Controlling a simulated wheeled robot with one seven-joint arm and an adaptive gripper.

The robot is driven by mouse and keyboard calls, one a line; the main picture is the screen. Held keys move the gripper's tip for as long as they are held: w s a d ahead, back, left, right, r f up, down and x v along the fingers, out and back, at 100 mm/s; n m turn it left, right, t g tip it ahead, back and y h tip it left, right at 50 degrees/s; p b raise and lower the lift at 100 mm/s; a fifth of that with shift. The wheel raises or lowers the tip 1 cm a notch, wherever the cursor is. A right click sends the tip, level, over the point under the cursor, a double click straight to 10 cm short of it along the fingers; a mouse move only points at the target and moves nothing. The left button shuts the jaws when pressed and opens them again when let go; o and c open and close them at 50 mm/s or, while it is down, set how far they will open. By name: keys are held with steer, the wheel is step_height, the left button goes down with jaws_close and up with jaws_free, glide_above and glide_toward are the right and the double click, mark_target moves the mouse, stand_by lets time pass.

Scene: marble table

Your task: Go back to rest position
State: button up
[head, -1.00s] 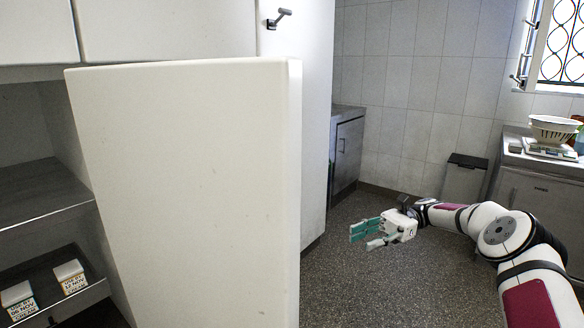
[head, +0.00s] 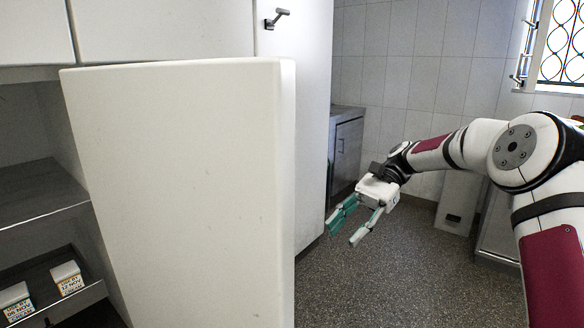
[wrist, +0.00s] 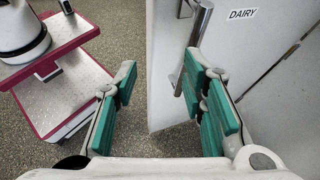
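My gripper (head: 348,226) hangs over the grey floor, to the right of a large white open door (head: 180,190) in the head view. Its green-padded fingers are spread apart with nothing between them. In the wrist view my gripper (wrist: 160,95) is also open. A white door panel labelled "DAIRY" (wrist: 241,14) stands just beyond the right fingers there, with a metal bar handle (wrist: 196,45) close to them. I cannot tell whether the fingers touch the handle, but they are not closed on it.
Two small labelled boxes (head: 68,279) sit on a lower shelf (head: 90,296) inside the open cabinet at left. A grey bin (head: 456,200) stands by the tiled wall (head: 390,80). A steel-topped counter (head: 347,112) is at the back. The speckled floor (head: 410,280) in front is clear.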

steer(key=s+d+r+n+t+h, duration=0.15)
steer(key=s+r+h, duration=0.25)
steer(key=s, duration=0.7)
steer(key=s+r+n+t+h, duration=0.3)
steer(key=s+h, duration=0.1)
steer(key=s, duration=0.6)
steer(key=s+d+f+n+t+h, duration=0.1)
steer(key=s+d+f+n+t, duration=0.15)
steer(key=s, duration=0.65)
steer(key=s+d+f+n+t+h, duration=0.1)
steer(key=s+d+f+n+t, duration=0.2)
steer(key=s, duration=0.5)
step_height(320, 180, up, 23)
steer(key=t+p, duration=0.2)
steer(key=p, duration=1.9)
steer(key=shift+d+r+m+t+p, duration=0.15)
steer(key=shift+d+m+t+p, duration=0.15)
steer(key=shift+d+m+p, duration=0.15)
steer(key=shift+c, duration=0.6)
